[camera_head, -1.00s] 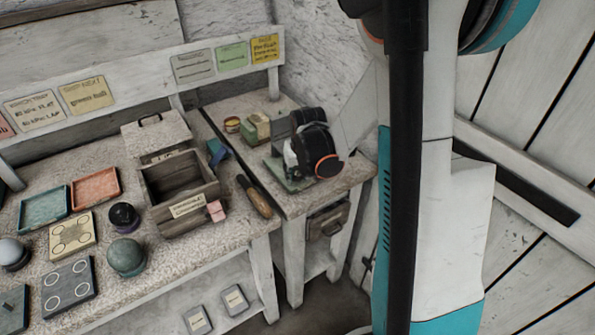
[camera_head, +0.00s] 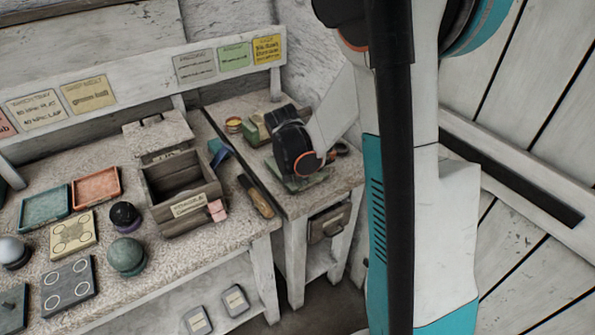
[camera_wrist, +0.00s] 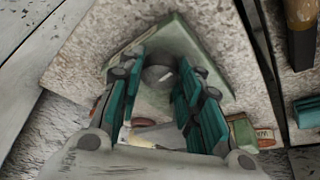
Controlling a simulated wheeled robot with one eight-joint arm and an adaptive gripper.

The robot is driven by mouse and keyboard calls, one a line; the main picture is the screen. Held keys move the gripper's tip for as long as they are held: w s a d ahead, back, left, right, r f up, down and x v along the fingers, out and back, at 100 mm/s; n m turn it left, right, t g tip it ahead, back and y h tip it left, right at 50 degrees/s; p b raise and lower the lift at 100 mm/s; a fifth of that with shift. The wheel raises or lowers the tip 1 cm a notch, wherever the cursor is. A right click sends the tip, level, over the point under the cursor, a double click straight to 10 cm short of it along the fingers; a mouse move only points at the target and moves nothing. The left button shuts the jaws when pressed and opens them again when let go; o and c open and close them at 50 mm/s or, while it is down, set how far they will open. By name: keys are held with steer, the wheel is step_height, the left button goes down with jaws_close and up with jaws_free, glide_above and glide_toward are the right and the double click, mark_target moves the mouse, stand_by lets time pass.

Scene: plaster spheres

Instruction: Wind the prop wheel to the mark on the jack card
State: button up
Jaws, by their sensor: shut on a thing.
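A green square plate (camera_wrist: 205,62) lies on the small side bench, and its edge shows in the head view (camera_head: 300,187) under my wrist. A grey round piece (camera_wrist: 158,76), which seems to be the prop wheel, stands over the plate. My gripper (camera_wrist: 162,66) points down at it, its teal fingers on either side, shut on it. In the head view my wrist hides the wheel and fingertips. A yellow card (camera_head: 267,50), a green card (camera_head: 234,57) and a grey card (camera_head: 195,67) are on the rail behind. I cannot tell which is the jack card, nor see the mark.
A small green block (camera_head: 252,133) and a round tin (camera_head: 234,125) sit behind my wrist. A drawer (camera_head: 326,222) is below.

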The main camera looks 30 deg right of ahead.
stand_by(0.3)
steer(key=o, duration=1.1)
steer(key=shift+c, duration=0.2)
steer(key=v, duration=1.2)
steer(key=shift+a, duration=0.1)
